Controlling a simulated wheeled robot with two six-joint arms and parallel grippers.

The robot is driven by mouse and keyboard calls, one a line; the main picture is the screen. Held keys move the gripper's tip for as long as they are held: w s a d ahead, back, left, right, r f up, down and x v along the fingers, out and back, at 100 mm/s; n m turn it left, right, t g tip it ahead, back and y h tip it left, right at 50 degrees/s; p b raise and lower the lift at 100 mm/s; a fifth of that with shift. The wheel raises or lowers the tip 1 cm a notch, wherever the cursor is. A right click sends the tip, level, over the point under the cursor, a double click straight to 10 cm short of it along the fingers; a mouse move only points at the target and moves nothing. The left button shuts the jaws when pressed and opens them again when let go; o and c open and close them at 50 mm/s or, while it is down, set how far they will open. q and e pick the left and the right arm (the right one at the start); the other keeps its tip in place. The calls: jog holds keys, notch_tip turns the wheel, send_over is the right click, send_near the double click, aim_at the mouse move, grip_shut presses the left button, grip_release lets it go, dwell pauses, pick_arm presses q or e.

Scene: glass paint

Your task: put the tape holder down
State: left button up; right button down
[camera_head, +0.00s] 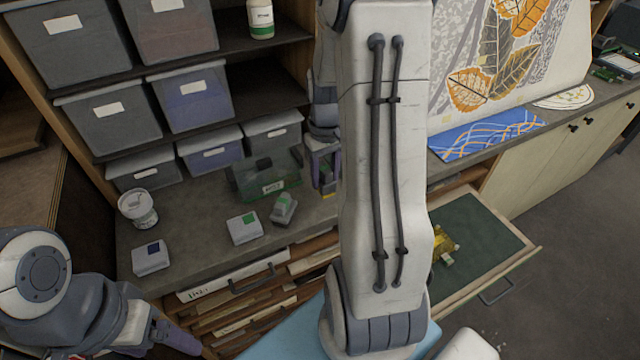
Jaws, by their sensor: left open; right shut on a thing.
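My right gripper (322,168), with purple fingers, is above the back of the grey counter, partly hidden behind my own large white arm link. It is shut on a small dark and yellow thing (327,184), which I take to be the tape holder. Most of this thing is hidden by the fingers and arm, and I cannot tell whether it touches the counter (205,205). My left gripper (182,340) is open and empty at the lower left, in front of the counter and apart from the things on it.
A green see-through box (268,180) and a small grey-green item (283,208) stand left of the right gripper. White boxes (243,227) (150,258) and a white tub (138,208) are further left. Grey bins (274,133) line the shelf behind. An open drawer (475,240) is at right.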

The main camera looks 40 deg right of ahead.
aim_at(321, 189)
jog(key=shift+w+a+f, duration=0.3)
jog(key=shift+a+f, duration=0.05)
jog(key=shift+f, duration=0.15)
notch_tip(321, 189, down, 3)
jog(key=shift+f+p, duration=0.15)
jog(key=shift+p, duration=0.4)
jog(key=shift+f, duration=0.15)
jog(key=shift+f, duration=0.1)
jog(key=shift+f, duration=0.15)
jog(key=shift+c, duration=1.8)
grip_release()
